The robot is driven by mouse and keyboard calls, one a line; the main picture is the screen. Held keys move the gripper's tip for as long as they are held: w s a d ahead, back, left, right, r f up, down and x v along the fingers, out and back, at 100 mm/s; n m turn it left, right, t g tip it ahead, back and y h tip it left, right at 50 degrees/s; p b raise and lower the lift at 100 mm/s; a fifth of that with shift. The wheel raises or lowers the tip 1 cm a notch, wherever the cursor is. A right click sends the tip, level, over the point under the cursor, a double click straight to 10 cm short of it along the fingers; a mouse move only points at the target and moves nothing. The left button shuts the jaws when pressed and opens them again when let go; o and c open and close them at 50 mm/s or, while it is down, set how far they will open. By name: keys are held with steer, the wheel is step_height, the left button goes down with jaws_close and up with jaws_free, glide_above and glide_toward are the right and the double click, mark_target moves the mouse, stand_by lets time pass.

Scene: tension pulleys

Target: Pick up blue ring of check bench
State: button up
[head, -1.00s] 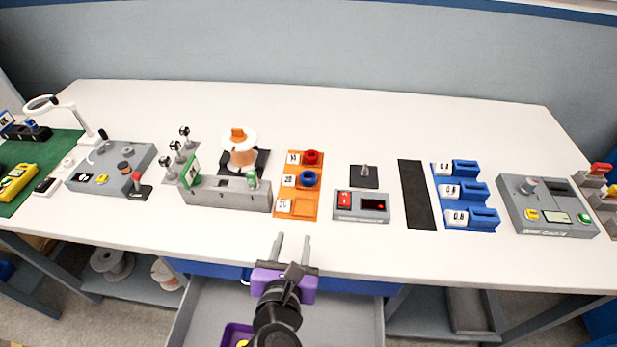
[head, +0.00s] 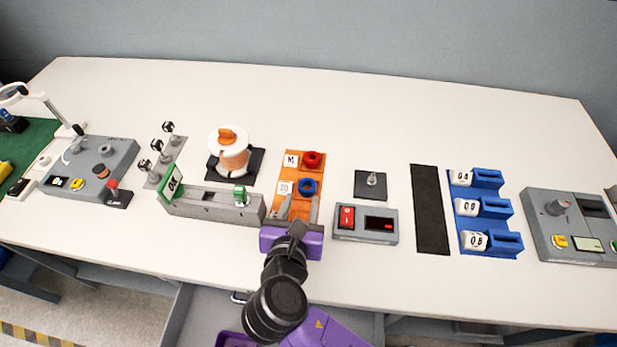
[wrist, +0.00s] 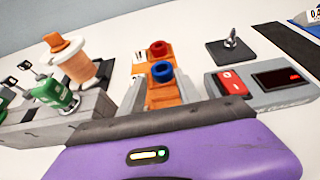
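The blue ring (head: 307,187) lies on the orange tray (head: 290,152), beside a white label and in front of the red ring (head: 312,159). The blue ring also shows in the wrist view (wrist: 162,71), just beyond my gripper. My gripper (head: 299,205), purple with grey fingers, is over the front part of the orange tray. Its fingers are apart with nothing between them, and the blue ring is just ahead of the fingertips. The front label of the tray is hidden by my gripper.
A grey box with a red switch and dark display (head: 366,224) stands close on the right. A grey block with a green part (head: 215,204) stands close on the left. An orange-topped spool (head: 232,152) stands behind it. Bare white bench lies behind the tray.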

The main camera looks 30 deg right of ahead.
mark_target(308, 181)
steer(key=p+x, duration=0.1)
steer(key=x, duration=0.6)
steer(key=shift+d, duration=0.15)
jaws_close()
